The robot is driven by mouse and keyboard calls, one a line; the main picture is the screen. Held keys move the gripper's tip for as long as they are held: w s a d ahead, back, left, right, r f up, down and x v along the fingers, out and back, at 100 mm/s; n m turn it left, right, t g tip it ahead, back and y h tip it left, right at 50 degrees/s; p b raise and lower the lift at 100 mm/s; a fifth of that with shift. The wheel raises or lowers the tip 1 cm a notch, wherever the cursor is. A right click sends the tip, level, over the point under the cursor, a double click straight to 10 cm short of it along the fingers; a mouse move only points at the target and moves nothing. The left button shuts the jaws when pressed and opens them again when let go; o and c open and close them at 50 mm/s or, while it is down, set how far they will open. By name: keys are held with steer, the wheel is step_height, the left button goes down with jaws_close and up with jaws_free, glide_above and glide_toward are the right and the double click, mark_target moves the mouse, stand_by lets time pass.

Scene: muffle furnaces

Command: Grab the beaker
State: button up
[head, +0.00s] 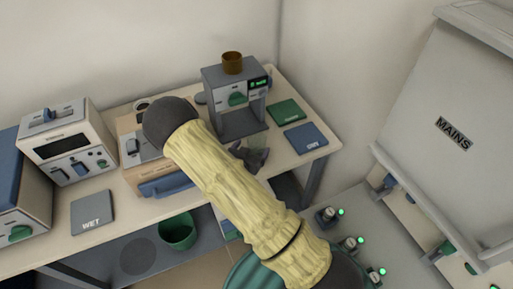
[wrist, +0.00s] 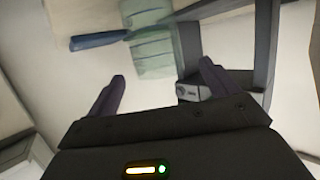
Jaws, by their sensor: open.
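A pale, see-through beaker (wrist: 152,52) shows in the wrist view, just beyond and between the fingertips, with greenish bands across it. In the head view the beaker (head: 258,141) is faint, in front of the grey machine (head: 238,122) on the bench, and partly hidden by my gripper. My gripper (wrist: 162,70) is open, with its two dark fingers apart and nothing held between them. Whether a finger touches the beaker cannot be told.
A brown cup (head: 232,63) stands on top of the grey machine. A green mat (head: 286,113) and a blue mat (head: 306,138) lie right of it. A WET mat (head: 92,212) and furnaces (head: 68,142) are at left. A MAINS cabinet (head: 440,120) stands at right.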

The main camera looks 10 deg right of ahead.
mark_target(259, 137)
steer(key=shift+w+d, duration=0.2)
steer(key=shift+w, duration=0.05)
steer(key=p+x, duration=0.2)
steer(key=x, duration=0.2)
steer(key=shift+w+d, duration=0.2)
steer(key=c, duration=1.1)
